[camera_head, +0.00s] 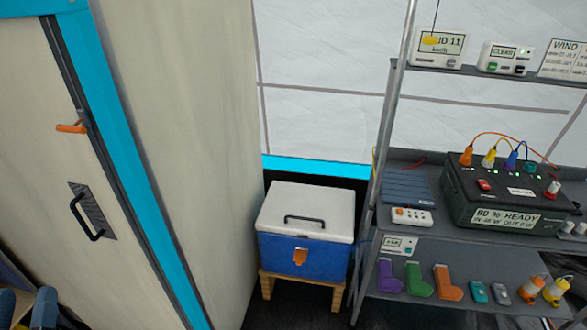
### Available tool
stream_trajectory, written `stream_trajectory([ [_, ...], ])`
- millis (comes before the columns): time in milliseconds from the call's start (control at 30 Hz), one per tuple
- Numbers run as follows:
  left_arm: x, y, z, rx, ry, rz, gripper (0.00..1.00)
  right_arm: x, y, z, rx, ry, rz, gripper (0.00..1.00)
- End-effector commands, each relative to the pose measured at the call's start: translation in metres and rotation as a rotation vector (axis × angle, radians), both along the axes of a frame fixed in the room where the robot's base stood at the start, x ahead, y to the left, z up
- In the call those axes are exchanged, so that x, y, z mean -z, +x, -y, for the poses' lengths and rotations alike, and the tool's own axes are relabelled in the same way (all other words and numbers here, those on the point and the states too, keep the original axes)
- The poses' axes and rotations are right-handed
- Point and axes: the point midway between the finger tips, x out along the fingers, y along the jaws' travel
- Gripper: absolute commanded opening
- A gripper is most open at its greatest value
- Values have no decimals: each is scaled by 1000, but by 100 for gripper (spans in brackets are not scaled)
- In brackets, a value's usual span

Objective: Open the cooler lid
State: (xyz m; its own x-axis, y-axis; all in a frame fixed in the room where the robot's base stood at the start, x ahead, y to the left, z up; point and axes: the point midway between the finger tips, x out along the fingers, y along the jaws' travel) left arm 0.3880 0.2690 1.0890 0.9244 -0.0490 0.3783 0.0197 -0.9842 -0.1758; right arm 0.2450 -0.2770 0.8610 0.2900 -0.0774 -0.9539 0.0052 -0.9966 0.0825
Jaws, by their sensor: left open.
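The cooler (276,246) has a blue body and stands on a low wooden stand (266,288) at the lower middle of the head view. Its white lid (318,200) lies flat and closed on top, with a black handle (305,219) on it. My left gripper (26,305) shows only as blue fingertips at the bottom left edge, set apart and empty, far from the cooler. My right gripper is out of view.
A tall beige cabinet (190,120) with blue trim, a black door handle (87,217) and an orange lever (72,128) stands left of the cooler. A metal shelf rack (440,250) stands close on its right, holding a black power box (500,200) and several inhalers.

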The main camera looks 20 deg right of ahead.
Motion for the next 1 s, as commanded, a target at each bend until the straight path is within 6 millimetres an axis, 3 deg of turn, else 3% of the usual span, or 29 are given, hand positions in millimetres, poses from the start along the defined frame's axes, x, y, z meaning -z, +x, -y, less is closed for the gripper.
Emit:
stream_trajectory([
  [33,18,2,0,0,2,-25,43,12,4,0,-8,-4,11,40],
  [267,61,7,2,-1,12,-103,43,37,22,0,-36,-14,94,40],
  [467,117,12,3,0,23,-209,43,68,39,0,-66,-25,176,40],
  [767,258,9,7,2,53,-499,43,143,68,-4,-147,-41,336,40],
  [1000,367,-14,9,8,79,-755,43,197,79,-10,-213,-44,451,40],
])
